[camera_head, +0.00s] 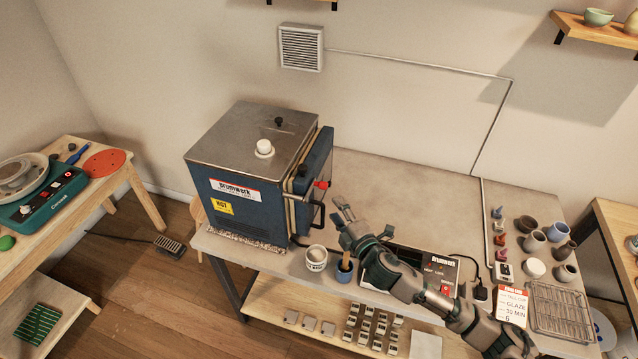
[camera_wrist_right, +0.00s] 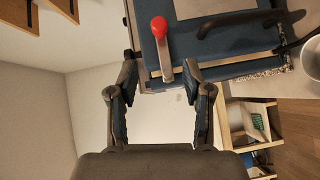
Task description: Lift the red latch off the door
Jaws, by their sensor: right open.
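The red latch (camera_head: 321,185) shows as a red knob on the front right side of the blue kiln (camera_head: 225,192), by its door (camera_head: 322,150). In the wrist view the red-knobbed latch (camera_wrist_right: 158,28) has a metal lever pointing down toward my fingers. My right gripper (camera_head: 340,208) is just right of and below the latch in the head view. In the wrist view the right gripper (camera_wrist_right: 161,72) is open, with its fingertips on either side of the lever's lower end. I cannot tell whether they touch it. My left gripper is not in view.
A black door handle (camera_wrist_right: 240,22) is close to the latch. A white mug (camera_head: 316,258) and a blue cup (camera_head: 344,271) stand on the table below my right gripper. A controller box (camera_head: 425,268) sits behind my forearm. Small pots stand at the right; the table behind is clear.

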